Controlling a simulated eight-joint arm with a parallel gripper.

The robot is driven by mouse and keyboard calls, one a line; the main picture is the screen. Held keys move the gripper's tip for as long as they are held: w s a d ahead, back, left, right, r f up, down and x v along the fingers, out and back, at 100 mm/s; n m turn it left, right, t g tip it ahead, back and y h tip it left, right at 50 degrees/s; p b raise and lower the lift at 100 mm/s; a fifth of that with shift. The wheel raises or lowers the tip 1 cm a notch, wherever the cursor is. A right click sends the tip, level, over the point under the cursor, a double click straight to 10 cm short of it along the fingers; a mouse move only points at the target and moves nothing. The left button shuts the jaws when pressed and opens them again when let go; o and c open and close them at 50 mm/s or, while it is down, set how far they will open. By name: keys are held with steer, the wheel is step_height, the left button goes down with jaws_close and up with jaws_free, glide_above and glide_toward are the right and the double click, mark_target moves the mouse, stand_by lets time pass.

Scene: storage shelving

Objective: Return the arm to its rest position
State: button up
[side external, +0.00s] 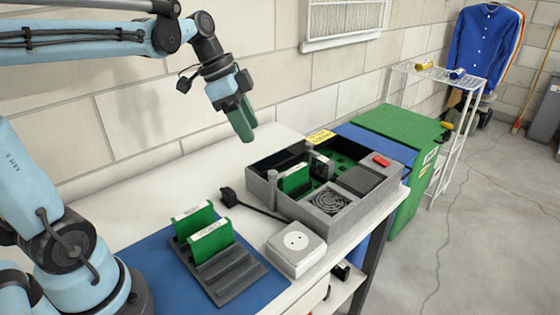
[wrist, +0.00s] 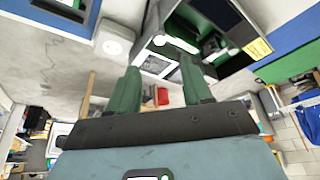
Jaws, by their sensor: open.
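My gripper (side external: 242,120) hangs in the air above the white table, to the left of and higher than the grey device case. In the wrist view its two green fingers (wrist: 162,92) stand apart with nothing between them. My arm reaches in from the left, bent at the elbow and wrist. The open grey case (side external: 277,206) holds a fan grille, a green board and a red part. It also shows in the wrist view (wrist: 152,62), beyond the fingers.
A dark rack (side external: 232,277) with two green cards (side external: 212,241) stands on a blue mat (side external: 150,245). A white socket box (side external: 296,250) and black plug (side external: 229,197) lie near the case. Green (side external: 400,125) and blue bins stand beyond the table. The wall is close behind.

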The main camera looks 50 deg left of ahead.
steer(key=shift+s+a+r, duration=0.15)
steer(key=shift+s+r, duration=0.05)
steer(key=shift+r, duration=0.35)
steer(key=s+d+f+n+t+y, duration=0.3)
steer(key=s+d+f+n+t, duration=0.1)
steer(key=n, duration=0.5)
steer(key=shift+s+d+f, duration=0.8)
steer(key=shift+s+f, duration=0.6)
steer(key=shift+f, duration=0.4)
